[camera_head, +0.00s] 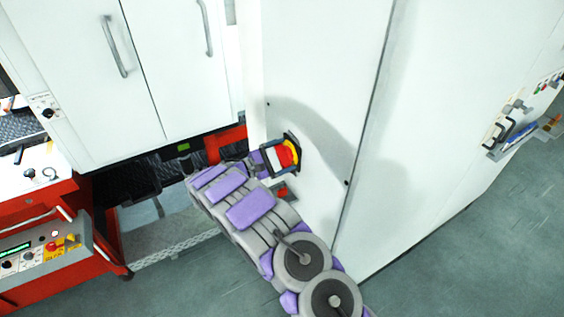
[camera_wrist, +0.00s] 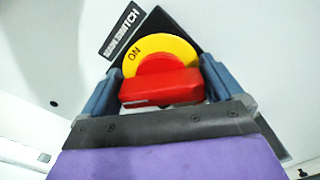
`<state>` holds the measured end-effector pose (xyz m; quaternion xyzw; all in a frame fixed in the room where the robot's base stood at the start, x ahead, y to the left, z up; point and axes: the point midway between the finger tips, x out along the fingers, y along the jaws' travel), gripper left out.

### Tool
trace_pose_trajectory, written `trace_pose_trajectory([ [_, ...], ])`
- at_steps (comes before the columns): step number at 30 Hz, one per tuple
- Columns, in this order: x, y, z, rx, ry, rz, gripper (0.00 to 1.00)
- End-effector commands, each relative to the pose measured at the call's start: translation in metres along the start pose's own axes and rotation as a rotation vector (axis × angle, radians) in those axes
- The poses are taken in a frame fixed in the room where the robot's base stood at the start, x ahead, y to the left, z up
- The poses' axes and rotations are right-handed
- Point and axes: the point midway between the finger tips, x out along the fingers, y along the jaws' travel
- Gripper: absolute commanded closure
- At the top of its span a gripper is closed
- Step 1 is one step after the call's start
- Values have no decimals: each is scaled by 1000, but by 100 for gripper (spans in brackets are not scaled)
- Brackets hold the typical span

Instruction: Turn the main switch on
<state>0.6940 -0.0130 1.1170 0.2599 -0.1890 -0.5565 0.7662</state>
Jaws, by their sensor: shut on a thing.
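The main switch (camera_wrist: 160,88) is a red rotary handle on a round yellow plate (camera_wrist: 178,50) with the word "ON" at its upper left. A black label reading "MAIN SWITCH" (camera_wrist: 122,32) is beside it. In the head view the switch (camera_head: 285,154) is on the side of a white cabinet. My gripper (camera_wrist: 160,92) has its two blue-grey fingers on either side of the red handle, shut on it. In the head view my gripper (camera_head: 268,158) reaches the switch, and its fingers partly cover it. The lower part of the yellow plate is hidden by the handle.
The white cabinet (camera_head: 420,120) fills the right side. White doors with grey handles (camera_head: 118,46) stand at the upper left. A red machine with a control panel (camera_head: 40,245) is at the lower left. Pens and tools hang on the far right (camera_head: 520,135). Green floor (camera_head: 470,260) is clear.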

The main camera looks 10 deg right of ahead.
Motion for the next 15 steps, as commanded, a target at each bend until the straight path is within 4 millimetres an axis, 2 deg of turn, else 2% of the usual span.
trace_pose_trajectory([
  [1, 0, -3, -4, 48, 2, 3, 36],
  [15, -1, -8, -7, 492, 2, 3, 36],
])
